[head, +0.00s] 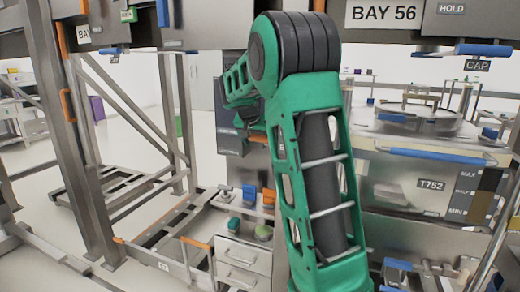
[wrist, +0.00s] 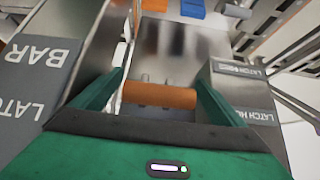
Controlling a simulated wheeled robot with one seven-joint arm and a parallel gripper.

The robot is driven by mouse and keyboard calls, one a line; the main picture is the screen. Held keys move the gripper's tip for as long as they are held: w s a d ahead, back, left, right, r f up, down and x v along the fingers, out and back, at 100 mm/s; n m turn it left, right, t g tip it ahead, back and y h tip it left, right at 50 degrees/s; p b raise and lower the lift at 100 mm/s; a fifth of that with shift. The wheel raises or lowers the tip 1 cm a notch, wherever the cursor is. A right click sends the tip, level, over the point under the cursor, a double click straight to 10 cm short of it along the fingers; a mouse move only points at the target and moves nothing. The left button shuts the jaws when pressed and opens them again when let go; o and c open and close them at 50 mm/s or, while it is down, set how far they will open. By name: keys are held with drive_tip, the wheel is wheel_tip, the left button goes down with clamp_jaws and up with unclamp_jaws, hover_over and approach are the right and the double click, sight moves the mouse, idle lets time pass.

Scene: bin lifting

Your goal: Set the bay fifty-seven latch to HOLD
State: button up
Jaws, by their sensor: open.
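In the wrist view my gripper (wrist: 161,82) is open, with its two green fingers spread on either side of an orange bar (wrist: 160,95). The bar lies crosswise between the fingers in front of a grey metal face; I cannot tell whether the fingers touch it. A grey plate (wrist: 253,95) with partly cut-off "LATCH" lettering is at right, and another plate (wrist: 35,75) reading "LATCH" and "BAR" is at left, upside down. In the head view my green arm covers the middle and hides my gripper. No readable bay fifty-seven sign shows.
In the head view a "BAY 56" sign (head: 385,14) and a "HOLD" plate (head: 460,18) hang at upper right. A T752 bin (head: 430,180) stands below them. Steel posts (head: 65,130) stand at left, and a drawer unit (head: 243,262) is below. Open floor shows at far left.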

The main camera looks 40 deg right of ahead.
sight(258, 136)
drive_tip(key=v, duration=0.8)
drive_tip(key=shift+w, duration=0.1)
idle(0.5)
drive_tip(key=s+a+f+n+y, duration=0.2)
drive_tip(key=s+a+f+n, duration=0.2)
drive_tip(key=s+a+f, duration=0.45)
drive_tip(key=s+a+f+n+y, duration=0.3)
drive_tip(key=s+a+n, duration=0.25)
drive_tip(key=a, duration=0.65)
drive_tip(key=s+a+f+n+y, duration=0.25)
drive_tip(key=s+a+f, duration=0.35)
drive_tip(key=a, duration=0.4)
drive_tip(key=s+d+m+g, duration=0.1)
drive_tip(key=s+d+m, duration=0.2)
drive_tip(key=s+d, duration=0.3)
drive_tip(key=s+d+m+g, duration=0.2)
drive_tip(key=s+d, duration=0.4)
drive_tip(key=s, duration=0.5)
drive_tip(key=shift+s+f+m+g, duration=0.25)
drive_tip(key=shift+f+m+g, duration=0.05)
drive_tip(key=shift+f+m, duration=0.15)
